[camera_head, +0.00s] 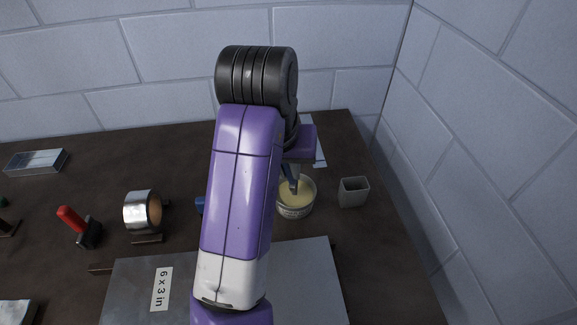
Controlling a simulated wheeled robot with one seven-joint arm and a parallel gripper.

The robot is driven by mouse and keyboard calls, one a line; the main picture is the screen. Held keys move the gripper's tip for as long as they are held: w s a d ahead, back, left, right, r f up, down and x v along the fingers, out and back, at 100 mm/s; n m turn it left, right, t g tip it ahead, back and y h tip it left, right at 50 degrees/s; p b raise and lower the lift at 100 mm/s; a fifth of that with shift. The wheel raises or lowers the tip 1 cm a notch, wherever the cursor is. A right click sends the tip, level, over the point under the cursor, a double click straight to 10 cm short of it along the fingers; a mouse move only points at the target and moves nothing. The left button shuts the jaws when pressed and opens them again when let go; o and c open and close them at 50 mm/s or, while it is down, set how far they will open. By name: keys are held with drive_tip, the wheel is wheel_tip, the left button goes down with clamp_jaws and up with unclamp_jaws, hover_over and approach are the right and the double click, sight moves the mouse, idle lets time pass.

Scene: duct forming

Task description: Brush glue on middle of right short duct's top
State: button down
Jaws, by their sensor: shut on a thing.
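My gripper (292,184) is over a round tub of pale yellow glue (303,208), and my arm covers much of it. The jaws are shut on a thin item that reaches down into the tub; it is probably the brush, but its shape is mostly hidden. A small grey open-topped box (353,192) stands just right of the tub. A rectangular metal duct (37,162) lies at the far left. I cannot tell which piece is the right short duct; it may be hidden behind my arm.
A flat metal sheet (318,285) with a "6 x 3 in" label (161,289) lies at the front. A shiny round ring (141,212) and a red-handled tool (72,220) are on the left of the dark table (110,170). A block wall (480,150) bounds the right.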

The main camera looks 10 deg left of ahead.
drive_tip(key=shift+f, duration=0.5)
idle(0.9)
drive_tip(key=shift+f, duration=0.2)
idle(1.7)
drive_tip(key=shift+r, duration=0.1)
wheel_tip(320, 180, up, 7)
drive_tip(key=p, duration=0.7)
drive_tip(key=shift+r, duration=0.1)
drive_tip(key=shift+s, duration=0.1)
idle(0.7)
